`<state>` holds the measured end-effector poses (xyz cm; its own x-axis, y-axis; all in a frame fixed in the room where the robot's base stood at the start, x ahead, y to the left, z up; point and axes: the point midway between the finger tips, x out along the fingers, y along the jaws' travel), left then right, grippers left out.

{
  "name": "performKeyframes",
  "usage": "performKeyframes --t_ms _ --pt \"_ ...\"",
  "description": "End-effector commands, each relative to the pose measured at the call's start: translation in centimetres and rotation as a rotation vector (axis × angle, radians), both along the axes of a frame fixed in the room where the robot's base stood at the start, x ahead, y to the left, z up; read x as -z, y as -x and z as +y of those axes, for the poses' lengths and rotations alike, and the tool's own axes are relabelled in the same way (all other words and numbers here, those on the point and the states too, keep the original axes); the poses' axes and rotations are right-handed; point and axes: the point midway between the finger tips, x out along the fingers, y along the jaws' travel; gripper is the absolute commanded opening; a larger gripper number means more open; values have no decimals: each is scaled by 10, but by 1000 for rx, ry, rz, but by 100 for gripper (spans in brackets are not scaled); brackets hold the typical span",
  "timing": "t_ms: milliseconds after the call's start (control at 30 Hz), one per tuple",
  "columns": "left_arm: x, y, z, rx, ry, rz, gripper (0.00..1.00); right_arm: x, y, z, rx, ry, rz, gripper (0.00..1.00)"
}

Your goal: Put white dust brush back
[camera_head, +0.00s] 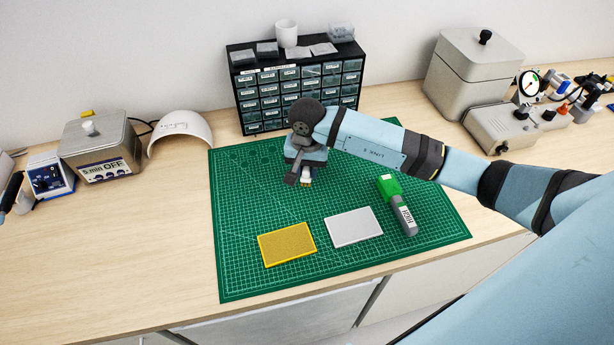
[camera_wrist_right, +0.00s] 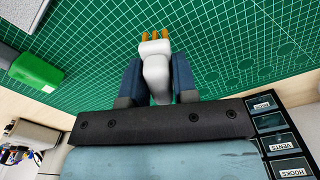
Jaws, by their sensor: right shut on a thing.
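The white dust brush (camera_wrist_right: 155,65) is held between the two fingers of my right gripper (camera_wrist_right: 158,80), with its tan bristle tufts pointing away from the gripper over the green mat. In the head view my right gripper (camera_head: 306,179) is over the upper middle of the mat, in front of the drawer cabinet. Only the brush's bristle end shows below it there, and the arm hides the rest. I cannot tell whether the bristles touch the mat.
The green cutting mat (camera_head: 240,200) bears a yellow pad (camera_head: 287,244), a white pad (camera_head: 353,228) and a green-and-grey tool (camera_head: 398,205). A black drawer cabinet (camera_head: 300,90) stands behind. A 5 min OFF box (camera_head: 98,150) and white curved shell (camera_head: 180,130) are left; grey metal boxes (camera_head: 470,70) are right.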

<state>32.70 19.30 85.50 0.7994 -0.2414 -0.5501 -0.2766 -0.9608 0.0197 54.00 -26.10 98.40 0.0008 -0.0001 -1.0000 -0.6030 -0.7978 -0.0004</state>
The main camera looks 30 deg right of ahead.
Motion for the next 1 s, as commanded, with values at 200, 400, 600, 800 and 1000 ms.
performKeyframes --t_ms 200,400,600,800,1000 --pt "-6 -1 0 0 0 -1 43 28 1 0 1 0 4 4" --pt "-7 -1 0 1 0 -2 43 41 0 0 -1 1 -1 4" --pt "-4 -1 0 1 0 -2 43 43 0 0 -1 1 0 4" --pt "-2 -1 0 0 -1 0 43 44 0 0 -1 0 0 52" --pt "-2 -1 0 1 -1 0 43 44 0 0 -1 0 0 52"
